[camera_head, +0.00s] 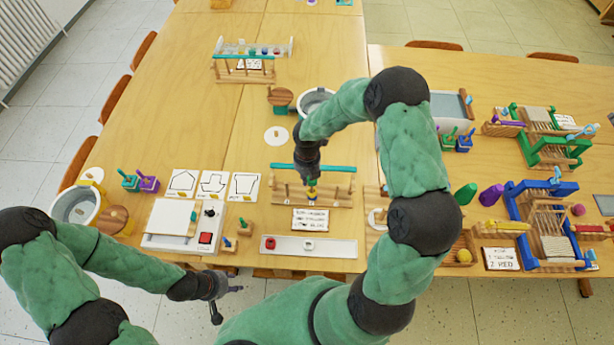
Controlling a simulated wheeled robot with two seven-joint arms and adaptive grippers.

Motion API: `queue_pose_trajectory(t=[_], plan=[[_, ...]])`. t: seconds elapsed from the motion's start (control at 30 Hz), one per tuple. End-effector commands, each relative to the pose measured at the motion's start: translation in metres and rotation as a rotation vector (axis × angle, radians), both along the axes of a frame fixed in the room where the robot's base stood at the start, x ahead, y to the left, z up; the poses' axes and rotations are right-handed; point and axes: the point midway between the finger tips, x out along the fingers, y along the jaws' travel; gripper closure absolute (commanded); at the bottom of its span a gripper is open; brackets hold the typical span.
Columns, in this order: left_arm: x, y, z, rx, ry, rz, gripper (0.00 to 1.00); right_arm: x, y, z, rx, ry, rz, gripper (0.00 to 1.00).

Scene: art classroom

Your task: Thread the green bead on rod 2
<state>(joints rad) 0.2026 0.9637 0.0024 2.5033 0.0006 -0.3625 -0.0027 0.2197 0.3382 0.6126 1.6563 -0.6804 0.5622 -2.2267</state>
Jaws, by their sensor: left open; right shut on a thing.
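A wooden rod stand (345,190) with a teal bar (340,169) across its top stands in the middle of the table. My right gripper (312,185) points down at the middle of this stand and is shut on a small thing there. The fingers and arm hide most of that thing, so I cannot tell whether it is the green bead or whether it is around a rod. Rod numbers are not readable. A white tray (335,246) in front holds a red bead (270,243) and a pale piece (308,244). My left gripper (226,298) is open and empty, off the table's front edge.
A printed card (310,219) lies between stand and tray. A device with a red button (206,238) and shape cards (214,183) are to the left. A blue frame (515,205) and a green frame (545,150) crowd the right. Bare table lies left of the stand's back.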

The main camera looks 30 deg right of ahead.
Motion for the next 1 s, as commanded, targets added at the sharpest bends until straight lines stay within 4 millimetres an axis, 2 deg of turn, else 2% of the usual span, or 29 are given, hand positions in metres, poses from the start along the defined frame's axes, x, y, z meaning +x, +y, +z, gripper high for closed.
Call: queue_pose_trajectory(t=[1.0], plan=[[0.0000, 0.0000, -0.0029, 0.000, 0.000, 0.000, 0.60, 0.0003, -0.0002, -0.0088, 0.000, 0.000, 0.000, 1.00]])
